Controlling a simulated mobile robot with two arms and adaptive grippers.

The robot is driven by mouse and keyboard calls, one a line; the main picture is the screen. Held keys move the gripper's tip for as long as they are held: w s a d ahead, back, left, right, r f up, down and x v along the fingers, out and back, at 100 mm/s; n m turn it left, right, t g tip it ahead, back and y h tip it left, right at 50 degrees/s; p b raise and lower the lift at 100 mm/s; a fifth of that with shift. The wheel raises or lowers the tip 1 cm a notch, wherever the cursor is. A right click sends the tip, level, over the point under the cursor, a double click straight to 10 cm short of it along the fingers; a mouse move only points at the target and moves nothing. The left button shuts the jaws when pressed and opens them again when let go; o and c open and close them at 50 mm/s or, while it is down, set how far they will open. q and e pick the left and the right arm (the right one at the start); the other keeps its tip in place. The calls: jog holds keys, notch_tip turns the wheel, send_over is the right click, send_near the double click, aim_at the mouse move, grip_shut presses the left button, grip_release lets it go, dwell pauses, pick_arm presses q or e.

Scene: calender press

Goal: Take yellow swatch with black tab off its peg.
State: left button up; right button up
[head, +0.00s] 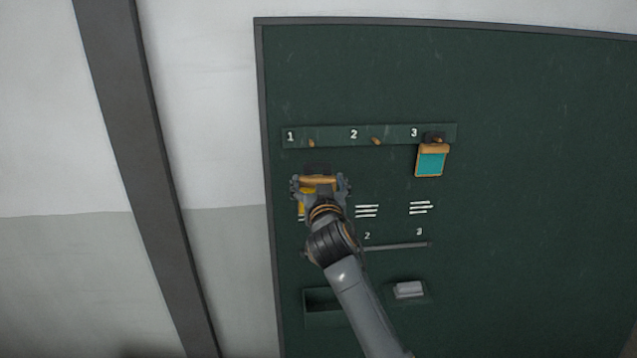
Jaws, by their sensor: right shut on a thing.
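The yellow swatch (304,198) has a wooden bar across its top and a black tab (316,169) above that. My right gripper (320,184) is shut on it at the wooden bar, with a finger at each side. The gripper and wrist hide most of the yellow part. The swatch is below peg 1 (311,143), and its tab is apart from the peg, which shows bare. My left gripper is not in view.
A teal swatch (431,163) with a wooden bar and dark tab hangs on peg 3. Peg 2 (376,141) is bare. The green board (530,200) also carries a thin ledge (398,246), a dark open box (320,300) and a white block (408,288) on a small holder.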

jog(key=shift+r, duration=0.3)
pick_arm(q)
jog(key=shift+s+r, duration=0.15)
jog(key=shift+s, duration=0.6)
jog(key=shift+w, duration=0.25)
pick_arm(e)
jog(key=shift+s+r+p, duration=0.1)
jog(key=shift+s+p, duration=0.35)
jog(key=shift+s, duration=0.05)
pick_arm(q)
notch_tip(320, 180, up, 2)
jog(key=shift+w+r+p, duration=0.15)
jog(key=shift+p, duration=0.65)
pick_arm(e)
jog(key=s, duration=0.3)
jog(key=shift+s+r, duration=0.3)
